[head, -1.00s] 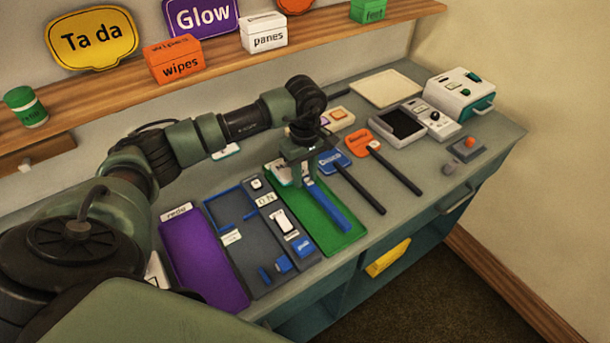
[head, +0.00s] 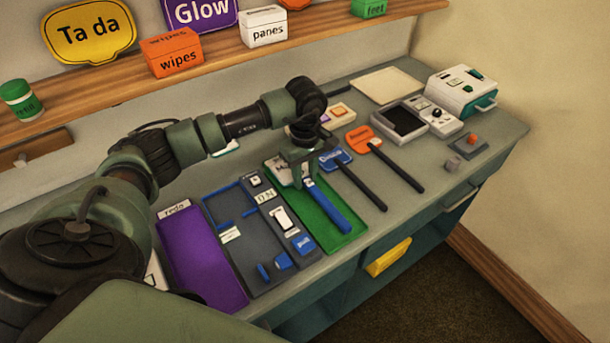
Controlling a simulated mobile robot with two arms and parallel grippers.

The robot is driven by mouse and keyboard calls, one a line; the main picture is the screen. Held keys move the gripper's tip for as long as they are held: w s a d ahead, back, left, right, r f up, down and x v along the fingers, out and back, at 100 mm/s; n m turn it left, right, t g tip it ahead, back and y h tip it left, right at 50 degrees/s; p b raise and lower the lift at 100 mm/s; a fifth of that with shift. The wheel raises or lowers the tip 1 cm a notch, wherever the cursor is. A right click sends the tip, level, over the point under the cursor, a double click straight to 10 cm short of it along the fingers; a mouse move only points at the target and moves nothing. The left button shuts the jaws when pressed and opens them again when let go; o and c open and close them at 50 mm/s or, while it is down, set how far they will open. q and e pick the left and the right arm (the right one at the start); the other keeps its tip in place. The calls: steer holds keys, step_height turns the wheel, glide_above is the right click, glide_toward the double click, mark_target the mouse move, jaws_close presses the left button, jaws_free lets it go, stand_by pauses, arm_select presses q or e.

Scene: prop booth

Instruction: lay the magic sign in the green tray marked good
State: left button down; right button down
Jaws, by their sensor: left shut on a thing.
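My left gripper (head: 303,183) is shut on a sign with a blue handle (head: 328,207) and a pale head (head: 281,170) on which only part of an M shows. The rest of the lettering is hidden by my gripper. The sign is over the green tray (head: 328,236), its handle running towards the tray's front right. I cannot tell whether it touches the tray floor. Any mark on the green tray is hidden. My right gripper is not in view.
The counter's front edge is close.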

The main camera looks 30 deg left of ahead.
arm_select(q)
steer(key=shift+f+b, duration=0.55)
steer(key=shift+b, duration=0.1)
stand_by(0.7)
steer(key=shift+f+b, duration=0.45)
steer(key=shift+b, duration=0.3)
stand_by(1.3)
stand_by(0.3)
steer(key=c, duration=0.9)
jaws_free()
steer(key=shift+o, duration=0.2)
steer(key=shift+r, duration=0.1)
steer(key=shift+r+p, duration=2.2)
steer(key=shift+r, duration=1.75)
steer(key=shift+f, duration=0.1)
